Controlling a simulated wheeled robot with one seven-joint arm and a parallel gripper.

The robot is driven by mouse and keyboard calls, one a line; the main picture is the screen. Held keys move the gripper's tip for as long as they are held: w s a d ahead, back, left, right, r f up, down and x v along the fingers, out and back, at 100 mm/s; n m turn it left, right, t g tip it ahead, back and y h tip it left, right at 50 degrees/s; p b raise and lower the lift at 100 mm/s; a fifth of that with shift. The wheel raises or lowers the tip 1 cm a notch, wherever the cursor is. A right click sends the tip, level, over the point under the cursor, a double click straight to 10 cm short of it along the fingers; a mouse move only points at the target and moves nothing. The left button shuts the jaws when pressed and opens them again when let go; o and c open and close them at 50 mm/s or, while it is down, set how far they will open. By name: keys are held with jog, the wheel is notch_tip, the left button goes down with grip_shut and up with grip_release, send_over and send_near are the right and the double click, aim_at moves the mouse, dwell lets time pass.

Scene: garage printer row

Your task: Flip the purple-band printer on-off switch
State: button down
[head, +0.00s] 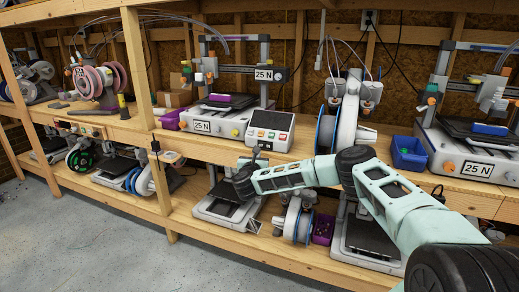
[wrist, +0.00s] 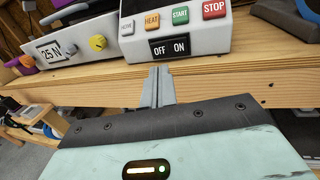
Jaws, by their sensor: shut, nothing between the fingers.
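A white and dark control box (head: 269,131) stands on the upper shelf beside a printer (head: 216,119) labelled 25 N. The wrist view shows its black OFF/ON switch (wrist: 170,48) below a row of buttons, including HEAT, START and a red STOP. Which way the switch is set is not clear. A purple bar shows on this printer's bed.
The wooden shelf edge (wrist: 230,90) runs close behind and below my fingers. A white spool (head: 346,122) stands right of the control box, then a blue bin (head: 409,155). More printers and spools fill the lower shelf.

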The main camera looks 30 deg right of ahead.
aim_at(261, 146)
jog(key=shift+p+x, duration=0.35)
jog(key=shift+x, duration=2.75)
jog(key=shift+w+f+b, duration=0.1)
jog(key=shift+f+b, duration=0.1)
jog(key=shift+b, duration=0.3)
jog(key=shift+d+r, duration=0.15)
